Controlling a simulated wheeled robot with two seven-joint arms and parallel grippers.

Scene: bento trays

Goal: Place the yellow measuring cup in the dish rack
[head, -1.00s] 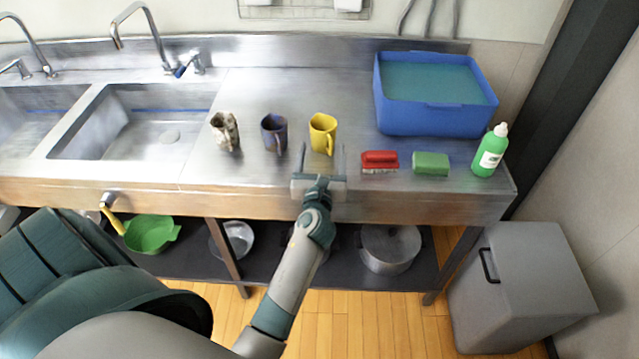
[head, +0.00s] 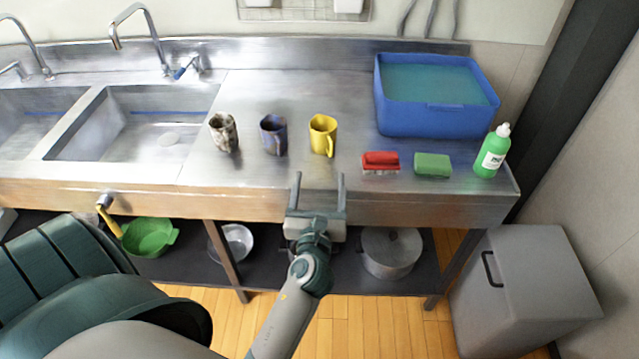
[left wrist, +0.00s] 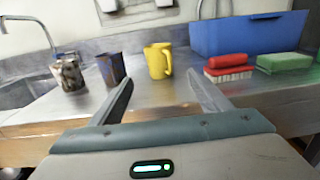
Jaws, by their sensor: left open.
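The yellow measuring cup (head: 322,134) stands upright on the steel counter, its handle toward the front. It also shows in the left wrist view (left wrist: 158,60), beyond and between my open fingers. My left gripper (head: 319,190) is open and empty in front of the counter's front edge, a short way from the cup and not touching it. A blue bin (head: 435,121) with a teal inside stands at the back right of the counter; I cannot tell whether it is the dish rack. My right gripper is not in view.
A patterned mug (head: 224,132) and a blue-brown mug (head: 273,135) stand left of the cup. A red brush (head: 380,160), green sponge (head: 432,165) and green bottle (head: 491,152) lie or stand at right. A sink (head: 85,128) is at left. The counter behind the cups is clear.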

